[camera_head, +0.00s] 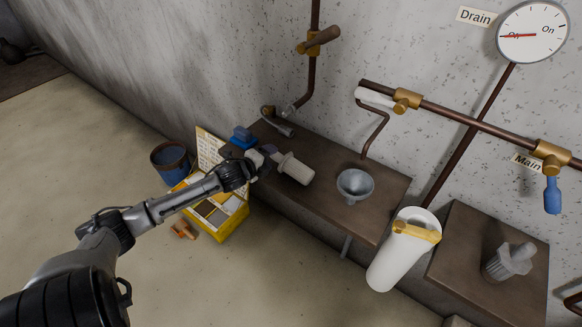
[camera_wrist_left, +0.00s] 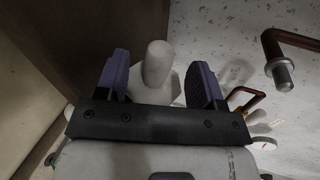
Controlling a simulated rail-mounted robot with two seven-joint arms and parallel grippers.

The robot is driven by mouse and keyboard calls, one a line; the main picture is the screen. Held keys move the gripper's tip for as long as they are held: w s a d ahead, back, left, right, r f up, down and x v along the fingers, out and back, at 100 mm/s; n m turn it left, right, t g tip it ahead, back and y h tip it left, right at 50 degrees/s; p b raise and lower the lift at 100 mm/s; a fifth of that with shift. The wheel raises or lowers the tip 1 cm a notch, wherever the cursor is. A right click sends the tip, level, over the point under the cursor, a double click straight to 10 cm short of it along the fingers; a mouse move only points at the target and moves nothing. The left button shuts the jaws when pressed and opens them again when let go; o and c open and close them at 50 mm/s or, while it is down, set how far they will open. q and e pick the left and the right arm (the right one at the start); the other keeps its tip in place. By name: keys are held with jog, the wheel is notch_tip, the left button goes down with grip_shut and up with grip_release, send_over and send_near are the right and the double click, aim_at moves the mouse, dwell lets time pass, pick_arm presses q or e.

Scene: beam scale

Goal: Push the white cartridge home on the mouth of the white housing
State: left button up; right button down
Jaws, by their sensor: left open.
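A white stepped piece (camera_head: 296,170), which I take to be the white cartridge, is at the left part of the brown bench, just beyond my left gripper (camera_head: 268,160). In the left wrist view, a white rounded stub on a wider faceted base (camera_wrist_left: 158,64) shows between the two purple fingers of the left gripper (camera_wrist_left: 160,82). The fingers are apart, with gaps visible beside the stub. My right gripper is not in view.
A grey funnel (camera_head: 355,184) stands on the bench (camera_head: 325,152). A blue item (camera_head: 242,137) is at its left end. A yellow box (camera_head: 230,222) and blue bucket (camera_head: 170,160) are on the floor. Pipes (camera_head: 450,115) run along the wall. A grey ribbed part (camera_head: 500,266) is at right.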

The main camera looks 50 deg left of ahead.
pick_arm(q)
jog(key=shift+x, duration=1.55)
jog(key=shift+c, duration=0.3)
jog(key=c, duration=1)
jog(key=shift+r, duration=0.1)
